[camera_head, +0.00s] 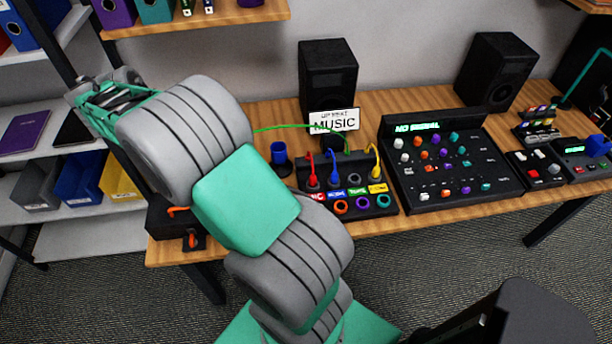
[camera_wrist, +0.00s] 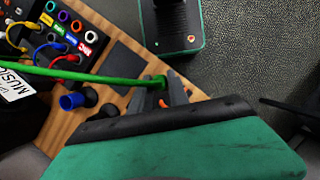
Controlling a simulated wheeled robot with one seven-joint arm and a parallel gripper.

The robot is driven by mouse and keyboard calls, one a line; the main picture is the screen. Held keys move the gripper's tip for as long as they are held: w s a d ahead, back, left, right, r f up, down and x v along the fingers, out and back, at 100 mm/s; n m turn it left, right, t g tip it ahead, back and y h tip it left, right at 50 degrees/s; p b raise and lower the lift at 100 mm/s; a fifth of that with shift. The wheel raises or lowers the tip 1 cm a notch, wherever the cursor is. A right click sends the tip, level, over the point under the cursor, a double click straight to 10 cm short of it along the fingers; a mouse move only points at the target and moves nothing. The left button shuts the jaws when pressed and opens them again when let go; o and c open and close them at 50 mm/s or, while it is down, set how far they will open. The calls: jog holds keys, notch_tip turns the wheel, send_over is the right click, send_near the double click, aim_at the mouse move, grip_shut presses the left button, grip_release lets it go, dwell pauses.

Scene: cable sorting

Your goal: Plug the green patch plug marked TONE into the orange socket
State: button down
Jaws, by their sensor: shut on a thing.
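The green cable (camera_wrist: 80,76) runs from the patch box to the green plug (camera_wrist: 160,82), which is between my gripper's (camera_wrist: 158,96) fingers in the wrist view. No TONE mark is readable. In the head view my arm hides the plug and fingertips; the green cable (camera_head: 290,127) shows from behind my arm to the back of the patch box (camera_head: 388,209).
Red (camera_head: 312,168), blue (camera_head: 333,166) and yellow (camera_head: 376,164) plugs stand in the back row; a grey socket (camera_head: 355,179) there is empty. A blue cup (camera_head: 278,153) stands left of the box. A MUSIC sign (camera_head: 334,120) is behind, a mixer (camera_head: 450,165) right.

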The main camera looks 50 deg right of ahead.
jog(key=s+d+f+n, duration=0.1)
jog(key=s+d+f, duration=0.2)
jog(key=d, duration=0.4)
jog(key=s+d+f+n+b, duration=0.1)
jog(key=s+d+f, duration=0.15)
jog(key=d, duration=0.35)
jog(key=s+d+f+n, duration=0.1)
jog(key=s+d+f, duration=0.1)
jog(key=s+d, duration=0.35)
jog(key=s+d+f+n+h, duration=0.1)
jog(key=s+d+f, duration=0.2)
jog(key=s+d, duration=0.3)
jog(key=s+d+f+n+h, duration=0.1)
jog(key=s+d+f, duration=0.2)
jog(key=s+d, duration=0.3)
jog(key=shift+t, duration=0.4)
jog(key=f+b, duration=0.1)
jog(key=b, duration=0.1)
jog(key=f+b, duration=0.1)
jog(key=b, duration=0.1)
jog(key=f+b, duration=0.2)
jog(key=shift+s+a+f, duration=0.1)
jog(key=shift+s+a, duration=0.3)
jog(key=shift+f+p, duration=0.3)
jog(key=shift+p, duration=0.25)
jog(key=shift+p, duration=0.45)
jog(key=shift+f, duration=0.2)
jog(key=shift+f, duration=0.3)
